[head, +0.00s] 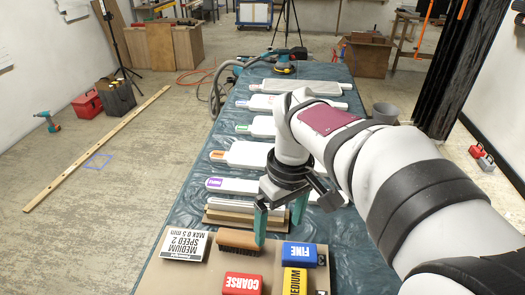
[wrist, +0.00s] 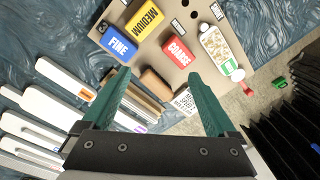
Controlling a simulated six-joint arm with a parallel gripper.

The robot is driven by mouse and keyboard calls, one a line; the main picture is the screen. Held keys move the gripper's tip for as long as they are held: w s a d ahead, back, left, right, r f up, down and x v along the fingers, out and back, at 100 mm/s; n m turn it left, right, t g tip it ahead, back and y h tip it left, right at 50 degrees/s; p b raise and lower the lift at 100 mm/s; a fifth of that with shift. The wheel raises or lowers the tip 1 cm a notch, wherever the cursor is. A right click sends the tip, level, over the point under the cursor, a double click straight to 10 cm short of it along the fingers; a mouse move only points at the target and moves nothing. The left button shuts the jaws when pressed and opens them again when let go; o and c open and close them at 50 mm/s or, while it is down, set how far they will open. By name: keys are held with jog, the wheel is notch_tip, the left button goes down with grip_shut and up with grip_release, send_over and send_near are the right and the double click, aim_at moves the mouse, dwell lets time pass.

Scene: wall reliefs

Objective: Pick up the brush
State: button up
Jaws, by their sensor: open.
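The brush (head: 236,239) is a brown wooden block lying on a tan board, between a white card and the blue FINE block in the head view. My gripper (head: 280,218) hangs over the board with its teal fingers apart and empty.
Close around the brush are the blue FINE block (head: 299,253), red COARSE block (head: 242,284), yellow MEDIUM block (head: 294,281), white card (head: 184,244) and wooden rails (head: 230,217). White panels (head: 235,186) line the sheet-covered table.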

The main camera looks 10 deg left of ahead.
jog(key=w+a+f+n, duration=0.2)
jog(key=w+a+n, duration=0.2)
jog(key=w+a, duration=0.15)
jog(key=n, duration=0.5)
send_over(237, 236)
notch_tip(237, 236, down, 4)
jog(key=shift+h, duration=0.4)
notch_tip(237, 236, down, 15)
jog(key=shift+f, duration=0.1)
grip_shut()
jog(key=shift+r, duration=0.2)
jog(key=shift+r, duration=0.3)
jog(key=r, duration=0.2)
jog(key=d+r, duration=0.1)
jog(key=r, duration=0.1)
jog(key=shift+d, duration=0.1)
jog(key=d+r, duration=0.6)
jog(key=d, duration=0.4)
jog(key=shift+s+d, duration=0.25)
jog(key=shift+s, duration=0.05)
